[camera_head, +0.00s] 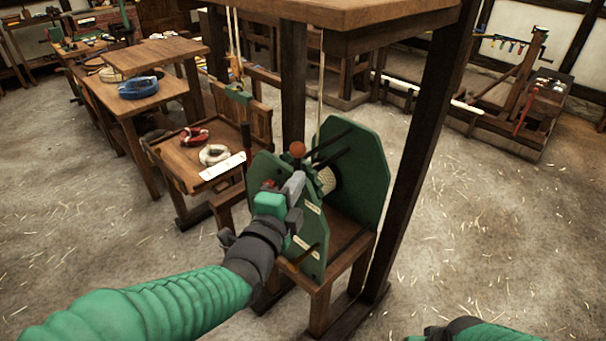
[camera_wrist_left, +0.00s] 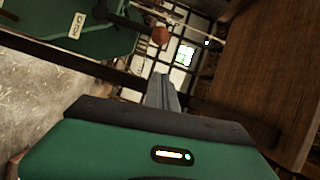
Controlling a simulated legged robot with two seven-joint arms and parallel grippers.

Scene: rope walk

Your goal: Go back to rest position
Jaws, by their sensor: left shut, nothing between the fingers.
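My left gripper (camera_head: 297,184) is beside the near green side panel of a winding machine (camera_head: 352,165), its fingers shut and empty. An orange ball knob (camera_head: 297,149) shows just above the fingertips; I cannot tell whether they touch it. In the left wrist view the shut grey fingers (camera_wrist_left: 166,92) point up the picture, with the ball knob (camera_wrist_left: 160,35) beyond them and a labelled green panel (camera_wrist_left: 75,25) at upper left. My right arm (camera_head: 485,331) shows only at the bottom edge; its fingers are outside the picture.
A wooden frame with a dark post (camera_head: 425,140) stands right of the machine, under a wooden top (camera_head: 340,12). A bench with rope coils (camera_head: 214,154) is at left, and a blue coil (camera_head: 138,87) lies on a table behind. The straw-strewn floor (camera_head: 500,230) at right is open.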

